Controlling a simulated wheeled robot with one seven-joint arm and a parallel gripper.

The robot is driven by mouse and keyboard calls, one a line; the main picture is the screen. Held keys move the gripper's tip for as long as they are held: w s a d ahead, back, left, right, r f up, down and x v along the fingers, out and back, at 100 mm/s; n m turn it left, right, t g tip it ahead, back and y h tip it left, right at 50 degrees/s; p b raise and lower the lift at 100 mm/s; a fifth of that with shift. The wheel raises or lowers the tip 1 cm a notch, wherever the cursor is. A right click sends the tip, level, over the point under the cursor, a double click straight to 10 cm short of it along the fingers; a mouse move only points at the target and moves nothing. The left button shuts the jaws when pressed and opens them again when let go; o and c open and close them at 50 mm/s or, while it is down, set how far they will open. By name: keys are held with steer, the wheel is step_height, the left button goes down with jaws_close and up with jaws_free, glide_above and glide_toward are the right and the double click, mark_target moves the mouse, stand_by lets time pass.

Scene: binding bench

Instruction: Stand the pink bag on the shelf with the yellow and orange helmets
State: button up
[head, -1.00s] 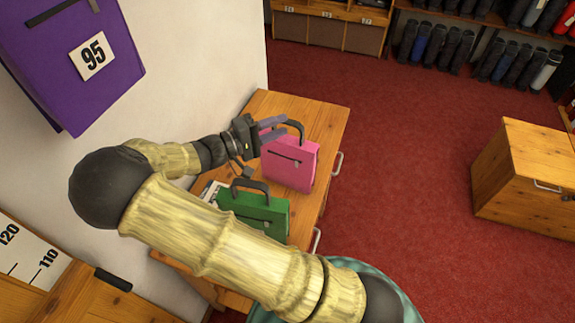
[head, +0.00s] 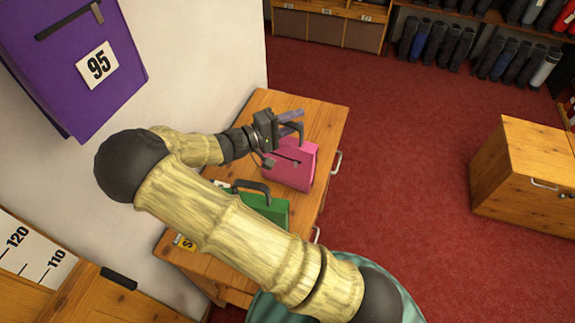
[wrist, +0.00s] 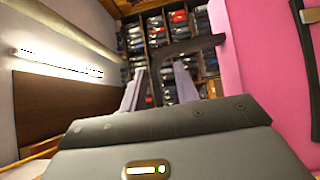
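The pink bag (head: 290,165) stands upright on the wooden bench, its dark handle (head: 294,131) arching over its top. In the wrist view the pink bag (wrist: 270,70) fills the right side, with its dark handle (wrist: 190,47) reaching in between and beyond the finger tips. My gripper (head: 290,118) is at the height of the handle, its purple-grey fingers beside it. In the wrist view my gripper (wrist: 160,85) has its two fingers apart, and I see no grip on the handle. The shelf with the yellow and orange helmets is not in view.
A green bag (head: 265,208) stands nearer on the bench (head: 315,112), partly behind my arm. A wooden chest (head: 525,175) stands at right; boot shelves (head: 480,15) line the back. Red floor between is clear.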

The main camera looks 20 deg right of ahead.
jaws_close()
stand_by(1.4)
